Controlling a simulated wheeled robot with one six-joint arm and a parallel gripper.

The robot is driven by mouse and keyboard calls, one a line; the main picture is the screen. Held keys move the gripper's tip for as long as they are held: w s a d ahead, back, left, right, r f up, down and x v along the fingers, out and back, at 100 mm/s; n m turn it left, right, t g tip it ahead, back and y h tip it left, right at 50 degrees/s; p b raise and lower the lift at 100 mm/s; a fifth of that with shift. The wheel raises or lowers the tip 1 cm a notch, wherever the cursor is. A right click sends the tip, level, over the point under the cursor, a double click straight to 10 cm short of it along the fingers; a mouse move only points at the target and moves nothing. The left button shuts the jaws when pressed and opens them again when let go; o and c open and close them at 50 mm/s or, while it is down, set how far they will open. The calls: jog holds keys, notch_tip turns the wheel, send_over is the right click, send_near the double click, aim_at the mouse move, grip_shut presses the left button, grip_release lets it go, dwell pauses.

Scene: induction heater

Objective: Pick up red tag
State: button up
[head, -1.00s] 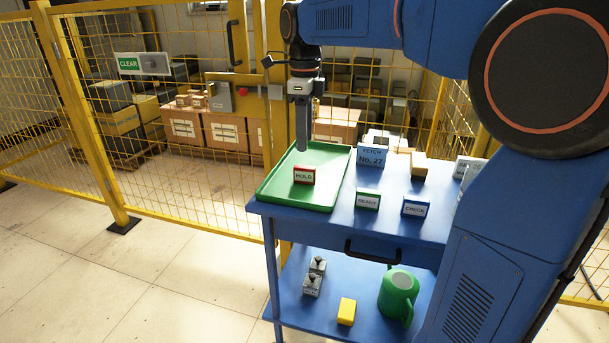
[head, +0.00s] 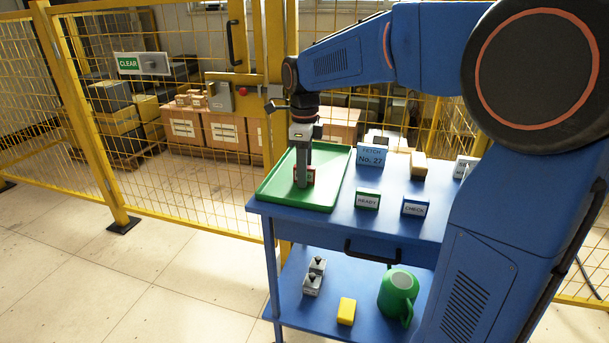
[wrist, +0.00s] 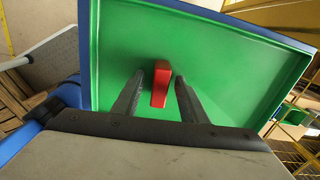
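The red tag (wrist: 161,84) stands in the green tray (wrist: 225,48) on the blue cart. In the head view most of the red tag (head: 311,174) is hidden behind my gripper (head: 302,184), which points straight down at it. In the wrist view my gripper (wrist: 158,92) is open, with one finger on each side of the tag. Narrow gaps show between the tag and the fingers. The tag is not gripped.
On the cart top (head: 340,216), right of the tray, stand a READY tag (head: 367,200), a CHECK tag (head: 415,207) and a blue No. 27 sign (head: 371,156). A green watering can (head: 398,294) is on the lower shelf. Yellow fencing (head: 180,190) stands behind.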

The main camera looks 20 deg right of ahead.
grip_shut()
